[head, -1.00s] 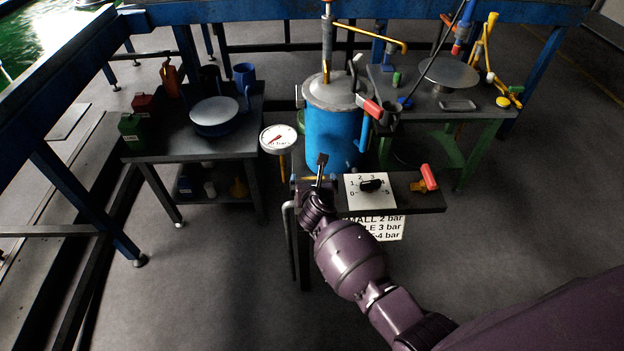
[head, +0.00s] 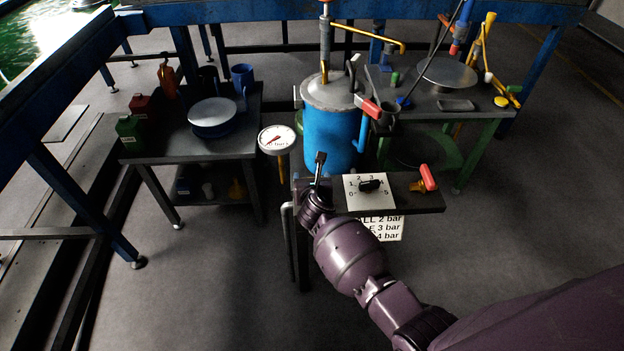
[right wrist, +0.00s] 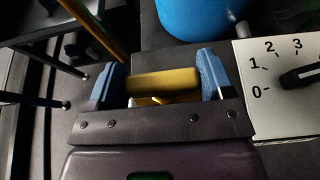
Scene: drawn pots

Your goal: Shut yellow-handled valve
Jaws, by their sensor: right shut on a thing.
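The yellow valve handle (right wrist: 162,81) lies between the two blue-padded fingers of my right gripper (right wrist: 163,84) in the right wrist view. The gripper is shut on it, and the handle runs crosswise from finger to finger. In the head view my right gripper (head: 318,178) is at the left end of the dark panel shelf, in front of the blue tank (head: 330,140). There the gripper hides most of the valve, so I cannot tell its exact angle. My left gripper is not in view.
A dial plate (head: 366,192) with a black knob is right of the gripper, and a red-handled valve (head: 426,180) farther right. A round gauge (head: 277,140) stands at the left. A left table (head: 180,147) holds cans and a pan. The floor in front is clear.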

